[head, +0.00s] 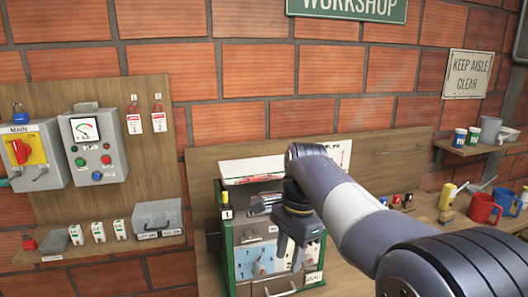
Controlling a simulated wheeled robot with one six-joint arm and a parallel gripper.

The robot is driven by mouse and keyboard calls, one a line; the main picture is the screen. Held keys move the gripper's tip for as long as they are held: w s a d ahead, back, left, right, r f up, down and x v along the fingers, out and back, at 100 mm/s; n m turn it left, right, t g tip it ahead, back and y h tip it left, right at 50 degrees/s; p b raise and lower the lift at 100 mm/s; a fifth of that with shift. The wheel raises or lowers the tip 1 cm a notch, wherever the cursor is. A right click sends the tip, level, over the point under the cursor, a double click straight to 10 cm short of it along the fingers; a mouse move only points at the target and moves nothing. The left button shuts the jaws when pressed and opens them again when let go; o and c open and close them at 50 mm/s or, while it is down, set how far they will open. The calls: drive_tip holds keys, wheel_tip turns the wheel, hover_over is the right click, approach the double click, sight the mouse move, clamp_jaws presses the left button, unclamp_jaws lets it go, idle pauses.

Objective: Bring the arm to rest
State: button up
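My arm reaches in from the lower right of the head view and bends down at its wrist. My gripper (289,266) points down in front of a green-framed cabinet (228,262) with a pale blue dial panel (246,264). Its two dark fingers look apart, with nothing seen between them. The gripper and wrist hide part of the panel and the cabinet's top. I cannot tell how far the fingertips are from the panel.
At left, a board (60,208) carries a MAIN switch box (38,172), a button box (112,160), tags (135,122) and a grey metal box (157,218).

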wheel_tip(320, 180, down, 7)
drive_tip(key=w+d+n, duration=0.1)
drive_tip(key=d+n, duration=0.1)
drive_tip(key=shift+w, duration=0.25)
drive_tip(key=shift+r, duration=0.1)
